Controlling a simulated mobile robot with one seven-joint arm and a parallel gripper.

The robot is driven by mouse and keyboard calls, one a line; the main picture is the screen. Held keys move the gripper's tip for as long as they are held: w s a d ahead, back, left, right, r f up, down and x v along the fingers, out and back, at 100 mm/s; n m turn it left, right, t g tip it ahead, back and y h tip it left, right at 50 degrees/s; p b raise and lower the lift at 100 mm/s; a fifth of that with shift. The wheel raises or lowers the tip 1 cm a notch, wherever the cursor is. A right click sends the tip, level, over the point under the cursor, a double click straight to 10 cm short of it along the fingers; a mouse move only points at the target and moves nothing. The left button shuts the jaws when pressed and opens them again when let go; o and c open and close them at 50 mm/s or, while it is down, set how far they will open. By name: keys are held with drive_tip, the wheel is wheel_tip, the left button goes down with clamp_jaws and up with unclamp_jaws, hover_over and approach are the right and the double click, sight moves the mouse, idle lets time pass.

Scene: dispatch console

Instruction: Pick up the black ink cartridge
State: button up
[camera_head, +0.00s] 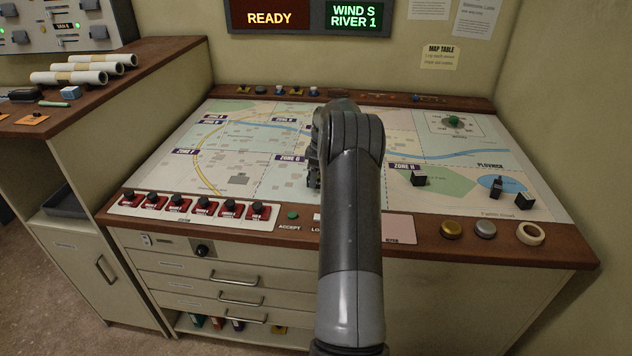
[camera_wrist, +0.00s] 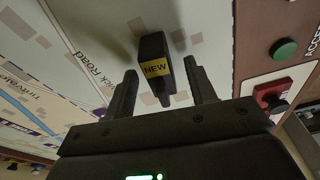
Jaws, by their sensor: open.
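The black ink cartridge (camera_wrist: 153,48), with a yellow "NEW" label, shows in the wrist view over the pale map surface. My gripper (camera_wrist: 160,68) is open, one finger on each side of the cartridge, with gaps showing on both sides. I cannot tell how far the fingertips are above the map. In the head view, my arm hides the cartridge and most of my gripper, which is over the middle of the map table (camera_head: 245,150).
A row of red switches (camera_head: 204,205) and a green button (camera_head: 292,215) line the front edge. Small black blocks (camera_head: 418,178) stand on the map's right side. A tape roll (camera_head: 530,234) lies at the right front. Rolled papers (camera_head: 78,77) lie on the left counter.

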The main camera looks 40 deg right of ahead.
drive_tip(key=shift+w+f, duration=0.1)
drive_tip(key=shift+f, duration=0.55)
drive_tip(key=shift+c, duration=0.3)
drive_tip(key=shift+r, duration=0.1)
drive_tip(key=c, duration=1)
